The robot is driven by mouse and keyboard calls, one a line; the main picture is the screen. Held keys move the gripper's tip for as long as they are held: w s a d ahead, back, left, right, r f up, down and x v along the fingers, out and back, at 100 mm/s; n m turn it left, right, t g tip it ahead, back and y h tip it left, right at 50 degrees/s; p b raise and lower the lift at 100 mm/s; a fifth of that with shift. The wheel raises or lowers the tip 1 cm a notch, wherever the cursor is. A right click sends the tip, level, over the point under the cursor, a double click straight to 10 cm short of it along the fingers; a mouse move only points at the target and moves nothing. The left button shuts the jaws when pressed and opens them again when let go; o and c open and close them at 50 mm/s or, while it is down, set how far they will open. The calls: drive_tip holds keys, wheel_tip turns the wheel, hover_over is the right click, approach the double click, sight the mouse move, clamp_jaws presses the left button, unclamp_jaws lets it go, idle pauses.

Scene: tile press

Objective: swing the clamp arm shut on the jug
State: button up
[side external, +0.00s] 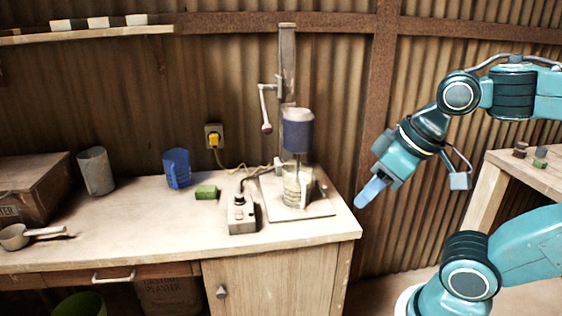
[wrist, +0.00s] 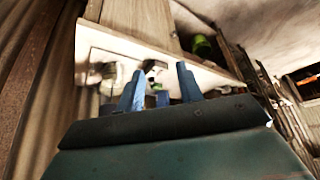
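A clear jug (side external: 296,186) with pale contents stands on the base plate (side external: 318,209) of the upright machine. The shaft of a dark blue motor head (side external: 298,134) reaches down into it. A small part (side external: 323,189) stands right of the jug; I cannot tell whether it is the clamp arm or how far it is swung. My gripper (side external: 363,201) is in the air right of the bench, pointing down and left, clear of the jug. In the wrist view its two blue fingers (wrist: 158,82) stand apart with nothing held between them.
A control box (side external: 242,215) and a green block (side external: 206,191) are left of the plate. A blue jug (side external: 176,168) and a grey jug (side external: 96,171) stand farther left. A crank handle (side external: 266,108) hangs beside the column. The bench's right edge lies between plate and gripper.

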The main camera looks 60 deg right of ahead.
drive_tip(key=shift+o, duration=0.3)
drive_tip(key=w+d+m+g+h, duration=0.1)
drive_tip(key=w+d+m, duration=0.1)
drive_tip(key=w+d, duration=1.05)
drive_tip(key=w+d+f+m, duration=0.1)
drive_tip(key=d+f, duration=0.3)
drive_tip(key=d, duration=0.4)
drive_tip(key=w+d+f+m, duration=0.1)
drive_tip(key=w+d+f, duration=0.3)
drive_tip(key=d, duration=0.4)
drive_tip(key=shift+f+h, duration=0.25)
drive_tip(key=shift+h, duration=0.15)
drive_tip(key=shift+f+m+g, duration=0.1)
drive_tip(key=shift+m+g, duration=0.2)
drive_tip(key=shift+x, duration=6.75)
drive_tip(key=shift+w, duration=0.1)
